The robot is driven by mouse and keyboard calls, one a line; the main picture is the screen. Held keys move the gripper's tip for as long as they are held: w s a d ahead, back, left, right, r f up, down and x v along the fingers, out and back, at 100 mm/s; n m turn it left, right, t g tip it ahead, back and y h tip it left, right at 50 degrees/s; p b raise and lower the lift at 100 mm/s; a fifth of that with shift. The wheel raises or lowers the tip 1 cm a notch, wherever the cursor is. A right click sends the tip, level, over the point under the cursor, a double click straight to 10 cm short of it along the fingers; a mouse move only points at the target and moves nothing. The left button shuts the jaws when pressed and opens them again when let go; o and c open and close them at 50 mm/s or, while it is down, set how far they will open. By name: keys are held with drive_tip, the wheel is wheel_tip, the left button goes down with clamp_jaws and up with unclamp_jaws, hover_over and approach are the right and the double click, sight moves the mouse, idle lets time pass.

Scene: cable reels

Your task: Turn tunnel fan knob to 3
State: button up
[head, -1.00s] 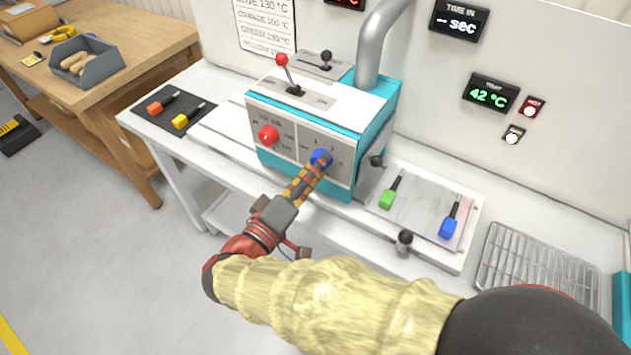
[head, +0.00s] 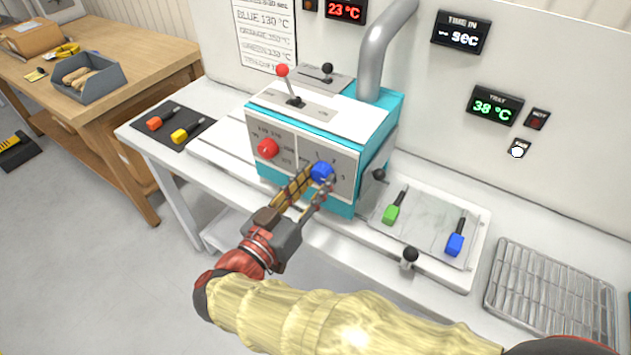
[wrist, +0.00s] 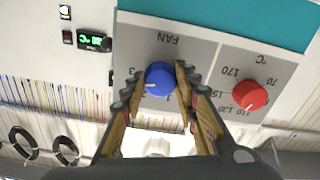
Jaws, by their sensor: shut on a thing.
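The blue fan knob (head: 322,173) is on the front of the white and teal tunnel box (head: 310,130), on its right panel marked with numbers. In the wrist view the knob (wrist: 159,79) sits between the two fingers of my gripper (wrist: 158,88), which is shut on it. The picture there is upside down, with FAN readable above the knob. A pale pointer line on the knob faces left, roughly toward the 3 mark; its exact setting is hard to tell. In the head view my gripper (head: 318,182) reaches the knob from the lower left.
A red temperature knob (head: 268,148) is beside the fan knob. A red-tipped lever (head: 288,85) stands on top of the box. Green (head: 393,207) and blue (head: 456,237) tools lie on the right plate, near a wire rack (head: 550,295).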

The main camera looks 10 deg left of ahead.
drive_tip(key=shift+f+m, duration=0.15)
drive_tip(key=shift+m, duration=1.05)
drive_tip(key=o, duration=1.2)
drive_tip(key=shift+c, duration=0.2)
drive_tip(key=shift+a, duration=0.1)
drive_tip(key=v, duration=1.2)
